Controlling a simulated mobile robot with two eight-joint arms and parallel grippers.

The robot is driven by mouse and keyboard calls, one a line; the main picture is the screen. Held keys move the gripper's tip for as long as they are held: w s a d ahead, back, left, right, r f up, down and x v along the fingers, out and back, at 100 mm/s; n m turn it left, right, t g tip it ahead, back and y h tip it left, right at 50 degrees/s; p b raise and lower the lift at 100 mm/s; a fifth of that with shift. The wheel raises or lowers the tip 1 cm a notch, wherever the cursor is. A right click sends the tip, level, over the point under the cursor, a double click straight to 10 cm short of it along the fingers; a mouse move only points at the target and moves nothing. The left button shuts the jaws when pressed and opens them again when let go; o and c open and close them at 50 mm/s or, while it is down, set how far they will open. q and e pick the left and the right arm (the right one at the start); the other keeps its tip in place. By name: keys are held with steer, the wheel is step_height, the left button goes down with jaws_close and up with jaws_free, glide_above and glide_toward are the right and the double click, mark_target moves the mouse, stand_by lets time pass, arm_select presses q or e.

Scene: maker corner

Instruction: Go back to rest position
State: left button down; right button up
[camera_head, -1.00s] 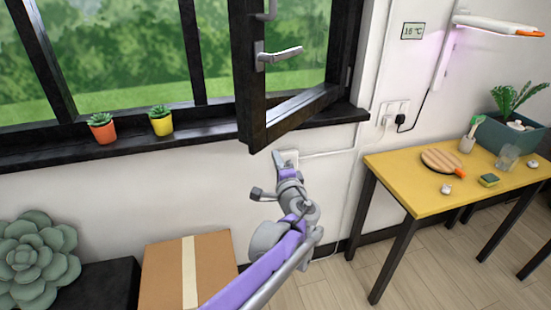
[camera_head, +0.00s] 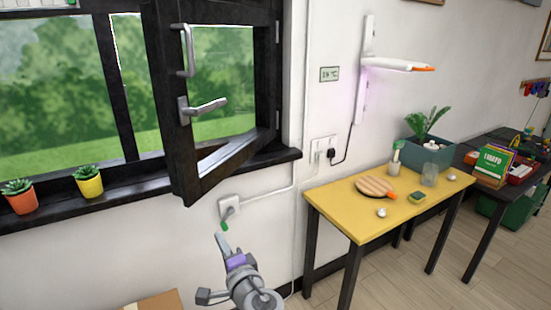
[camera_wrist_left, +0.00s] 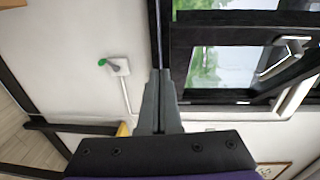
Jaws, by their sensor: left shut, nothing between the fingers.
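My left gripper (camera_head: 222,243) shows at the lower middle of the head view, below the open window sash (camera_head: 178,110) and in front of the white wall. In the left wrist view its fingers (camera_wrist_left: 160,78) are closed together with nothing between them. It touches nothing that I can make out. My right gripper is in neither view.
The black-framed window stands swung open above my left arm. A yellow table (camera_head: 335,205) stands to the right. A cardboard box (camera_head: 155,302) lies low at left.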

arm_select(q)
steer(key=s+a+f+n+g+h+p, duration=0.1)
steer(key=s+a+f+n+g, duration=0.2)
steer(key=s+f, duration=0.3)
steer(key=s+a+f+n+g+h+p, duration=0.1)
steer(key=s+a+f+n+g+h, duration=0.2)
steer(key=s, duration=0.4)
steer(key=s+d+f+n+g+h+p, duration=0.1)
steer(key=s+d+f+n+h, duration=0.1)
steer(key=s, duration=0.4)
steer(key=s+d+f+n+g+h+p, duration=0.1)
steer(key=s+d+f+n+h, duration=0.1)
steer(key=s, duration=0.4)
step_height(320, 180, down, 3)
steer(key=shift+s+d+r+n+g+h, duration=0.2)
steer(key=shift+d+n+g+h, duration=0.2)
steer(key=shift+d+h, duration=0.5)
